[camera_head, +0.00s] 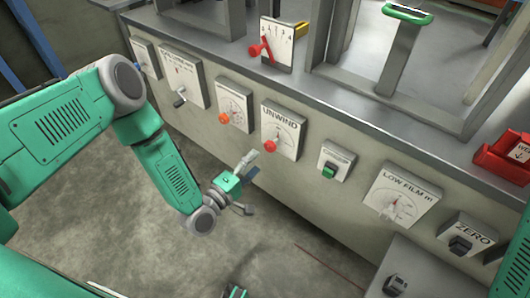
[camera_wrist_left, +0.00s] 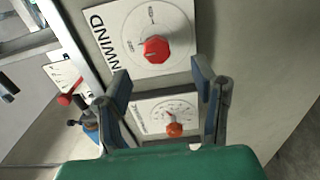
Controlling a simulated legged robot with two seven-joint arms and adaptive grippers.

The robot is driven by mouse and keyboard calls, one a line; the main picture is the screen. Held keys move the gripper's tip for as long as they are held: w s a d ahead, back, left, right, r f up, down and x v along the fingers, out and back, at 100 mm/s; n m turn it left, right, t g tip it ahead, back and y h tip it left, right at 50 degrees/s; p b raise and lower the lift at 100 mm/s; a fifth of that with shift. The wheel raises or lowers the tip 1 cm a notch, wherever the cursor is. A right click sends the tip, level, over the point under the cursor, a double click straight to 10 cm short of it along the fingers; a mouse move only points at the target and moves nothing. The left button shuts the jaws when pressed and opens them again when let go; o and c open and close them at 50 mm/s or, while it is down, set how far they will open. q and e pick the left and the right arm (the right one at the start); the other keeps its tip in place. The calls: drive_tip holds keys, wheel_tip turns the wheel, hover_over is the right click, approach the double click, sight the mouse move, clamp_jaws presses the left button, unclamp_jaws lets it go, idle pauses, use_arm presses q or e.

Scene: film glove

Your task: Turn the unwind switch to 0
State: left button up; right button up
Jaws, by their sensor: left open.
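The UNWIND switch is a red knob (camera_head: 270,146) on a white dial plate (camera_head: 287,122) on the front of the grey cabinet. In the left wrist view the red knob (camera_wrist_left: 156,49) shows large, just beyond the fingertips, on its plate (camera_wrist_left: 120,20). The small dial marks are too small to read, so I cannot tell the setting. My left gripper (camera_head: 252,176) is open and empty, below and slightly left of the knob in the head view. In the left wrist view its two fingers (camera_wrist_left: 162,78) stand apart and do not touch the knob.
A dial with an orange knob (camera_head: 224,118) sits left of the UNWIND plate. A green switch (camera_head: 329,171) and the LOW FILM dial (camera_head: 400,197) are on its right. A red-knobbed gauge (camera_head: 283,43) stands above. Floor in front is clear.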

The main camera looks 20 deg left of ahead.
use_arm(q)
drive_tip(key=shift+v, duration=2.2)
drive_tip(key=s+d+r+m+g+y+p, duration=0.1)
drive_tip(key=s+d+m+g+y+p, duration=0.1)
drive_tip(key=s+m+g+p, duration=0.75)
drive_tip(key=s+a+r+m+g+y, duration=0.2)
drive_tip(key=s+a+r+g, duration=0.1)
drive_tip(key=s, duration=0.4)
drive_tip(key=s+a+r+m+g+y+p, duration=0.1)
drive_tip(key=s+a+r+m+g+y, duration=0.1)
drive_tip(key=s+a, duration=0.4)
drive_tip(key=shift+s+a+r+m+g+p, duration=0.25)
drive_tip(key=shift+s+r+m+g, duration=0.4)
drive_tip(key=shift+s+g, duration=0.45)
drive_tip(key=shift+s, duration=0.1)
